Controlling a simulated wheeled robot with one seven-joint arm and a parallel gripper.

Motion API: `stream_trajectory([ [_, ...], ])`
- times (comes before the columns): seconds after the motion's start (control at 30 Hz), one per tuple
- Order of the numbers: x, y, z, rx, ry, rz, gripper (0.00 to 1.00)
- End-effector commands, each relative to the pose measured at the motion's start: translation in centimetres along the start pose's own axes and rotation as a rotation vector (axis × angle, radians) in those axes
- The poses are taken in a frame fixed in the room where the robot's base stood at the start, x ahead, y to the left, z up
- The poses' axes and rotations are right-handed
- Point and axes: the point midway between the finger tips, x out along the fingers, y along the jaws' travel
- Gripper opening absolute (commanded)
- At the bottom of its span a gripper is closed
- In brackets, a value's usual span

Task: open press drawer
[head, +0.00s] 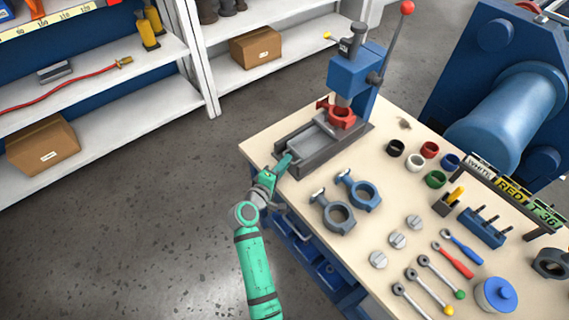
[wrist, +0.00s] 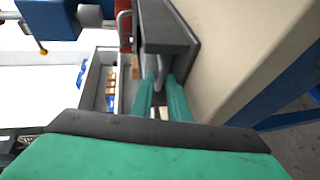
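The blue press (head: 355,75) stands at the far left corner of the workbench. Its drawer (head: 314,141) is a grey tray in the dark base, with a red clamp-like part (head: 341,115) at the far end. My teal gripper (head: 286,162) is at the drawer's near end, by the bench edge.
Two blue-grey valve bodies (head: 340,214) (head: 365,194) lie on the bench (head: 300,192) just right of my gripper. Rings, discs and wrenches (head: 455,260) cover the rest. Open floor (head: 160,220) lies left of the bench; shelves stand behind.

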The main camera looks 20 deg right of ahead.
Motion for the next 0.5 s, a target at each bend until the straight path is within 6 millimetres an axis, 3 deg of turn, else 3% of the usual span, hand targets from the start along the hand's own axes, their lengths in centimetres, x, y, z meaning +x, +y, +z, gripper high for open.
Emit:
stream_trajectory([
  [0.27, 0.21, -0.01, -0.01, 0.0, 0.001, 0.0, 0.15],
  [0.37, 0.2, -0.01, -0.02, 0.0, 0.001, 0.0, 0.0],
  [0.5, 0.18, -0.01, -0.02, 0.0, 0.001, 0.0, 0.0],
])
